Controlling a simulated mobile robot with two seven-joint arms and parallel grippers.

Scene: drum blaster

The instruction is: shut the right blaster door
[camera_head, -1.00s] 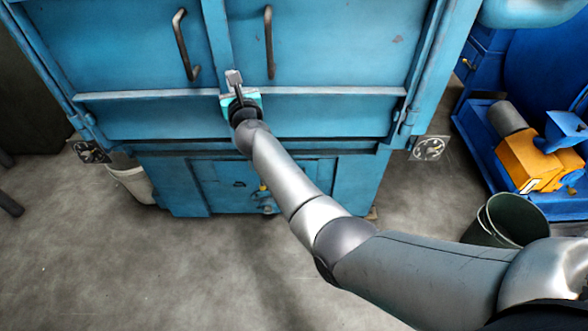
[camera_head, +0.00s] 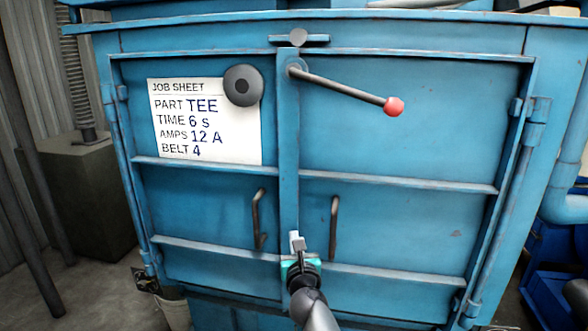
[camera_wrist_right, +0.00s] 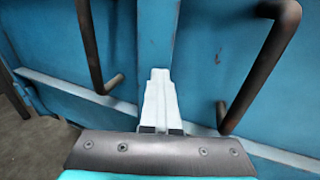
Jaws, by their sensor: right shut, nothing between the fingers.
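The right blaster door (camera_head: 410,140) is a blue panel with a dark bar handle (camera_head: 334,228). It looks flush beside the middle post, though a small gap cannot be ruled out. The handle also shows in the right wrist view (camera_wrist_right: 262,70). The left door (camera_head: 195,205) also looks flush. My right gripper (camera_head: 295,240) is shut and empty, low at the middle post between the two handles. In the right wrist view its fingers (camera_wrist_right: 159,85) point at the post. I cannot tell whether they touch it. My left gripper is not in view.
A lever (camera_head: 340,87) with a red knob (camera_head: 393,106) pivots above the seam and slants down right across the right door. A job sheet (camera_head: 205,140) hangs on the left door under a round dark disc (camera_head: 243,85). A bucket (camera_head: 173,310) stands at the lower left.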

